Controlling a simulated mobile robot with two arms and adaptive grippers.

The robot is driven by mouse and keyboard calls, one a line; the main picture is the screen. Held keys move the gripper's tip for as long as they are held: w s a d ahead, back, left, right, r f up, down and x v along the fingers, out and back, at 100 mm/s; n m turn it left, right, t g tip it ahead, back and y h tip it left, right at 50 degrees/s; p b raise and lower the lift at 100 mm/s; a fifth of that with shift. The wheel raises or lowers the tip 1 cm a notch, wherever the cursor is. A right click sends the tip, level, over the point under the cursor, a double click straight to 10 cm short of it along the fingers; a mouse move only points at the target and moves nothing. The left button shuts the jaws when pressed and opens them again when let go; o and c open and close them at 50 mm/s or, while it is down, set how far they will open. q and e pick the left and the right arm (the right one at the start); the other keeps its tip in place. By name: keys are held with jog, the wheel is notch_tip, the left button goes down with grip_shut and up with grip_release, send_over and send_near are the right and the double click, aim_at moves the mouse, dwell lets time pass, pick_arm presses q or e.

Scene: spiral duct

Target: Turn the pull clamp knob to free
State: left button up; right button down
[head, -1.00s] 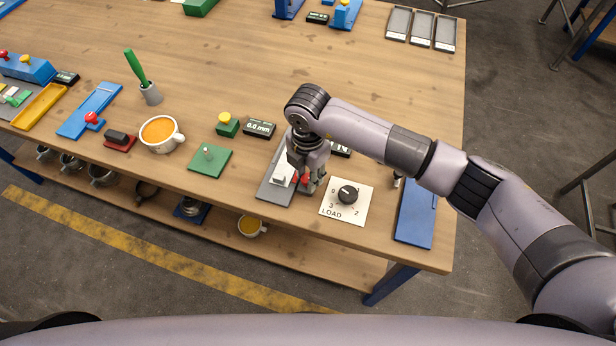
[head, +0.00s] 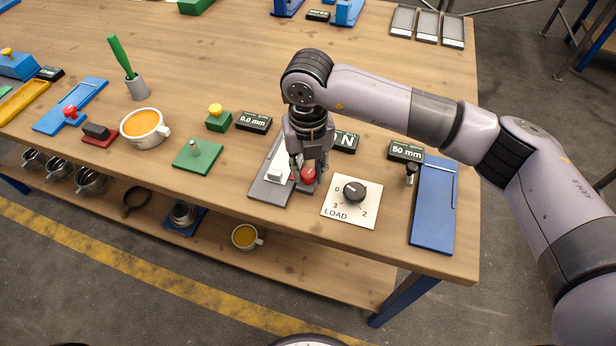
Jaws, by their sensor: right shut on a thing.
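A red knob (head: 308,175) sits at the right side of a grey fixture (head: 268,190) with a white block (head: 275,172), near the table's front edge; I take it to be the pull clamp knob. My right gripper (head: 308,172) comes down from above with its fingers around the red knob and is shut on it. The fingers hide part of the knob and its base, and no free mark can be read there. My left gripper is not in view.
A white LOAD plate (head: 350,214) with a black dial (head: 355,192) lies close right of the gripper. A blue board (head: 433,210) and a 50 mm display (head: 406,151) are further right. A green plate (head: 198,156) with a peg and an orange-filled cup (head: 145,128) stand left.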

aim_at(308, 173)
jog(key=shift+n+b, duration=1.7)
jog(key=c, duration=1.2)
grip_release()
jog(key=shift+r, duration=0.3)
notch_tip(308, 173, up, 12)
jog(key=shift+f, duration=0.25)
